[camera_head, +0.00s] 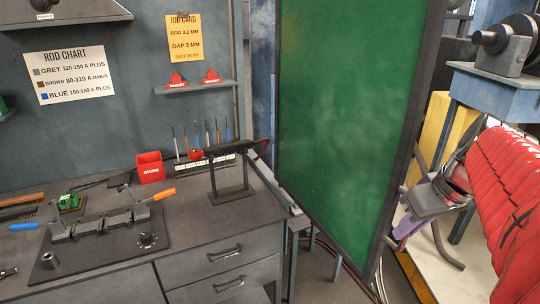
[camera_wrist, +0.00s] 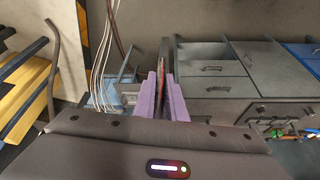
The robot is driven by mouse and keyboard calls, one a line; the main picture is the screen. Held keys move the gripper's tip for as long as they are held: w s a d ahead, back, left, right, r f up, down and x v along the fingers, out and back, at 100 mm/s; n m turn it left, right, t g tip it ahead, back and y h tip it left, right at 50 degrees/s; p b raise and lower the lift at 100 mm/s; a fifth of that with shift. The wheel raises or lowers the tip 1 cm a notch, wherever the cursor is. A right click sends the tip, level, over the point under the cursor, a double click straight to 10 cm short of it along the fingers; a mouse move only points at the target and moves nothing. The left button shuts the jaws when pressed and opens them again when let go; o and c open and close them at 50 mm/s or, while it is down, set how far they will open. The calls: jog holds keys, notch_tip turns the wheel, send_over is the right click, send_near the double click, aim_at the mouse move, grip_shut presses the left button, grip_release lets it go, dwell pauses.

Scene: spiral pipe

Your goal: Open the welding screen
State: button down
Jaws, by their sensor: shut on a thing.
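The welding screen (camera_head: 345,110) is a tall green panel in a dark frame. It stands right of the workbench at an angle in the head view. My gripper (camera_head: 402,232) is at the lower right edge of the screen, its purple fingers partly hidden by that edge. In the wrist view, my gripper (camera_wrist: 164,84) has its two purple fingers closed on the thin, edge-on screen (camera_wrist: 164,52). The exact contact spot is hidden between the fingers.
The workbench (camera_head: 210,232) at left carries a fixture, a red stubs box (camera_head: 150,167) and a black stand (camera_head: 231,175). A blue machine stand (camera_head: 500,90) is at right. Cables (camera_wrist: 103,60) hang left of the screen in the wrist view.

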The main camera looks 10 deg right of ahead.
jog(key=c, duration=1.8)
grip_release()
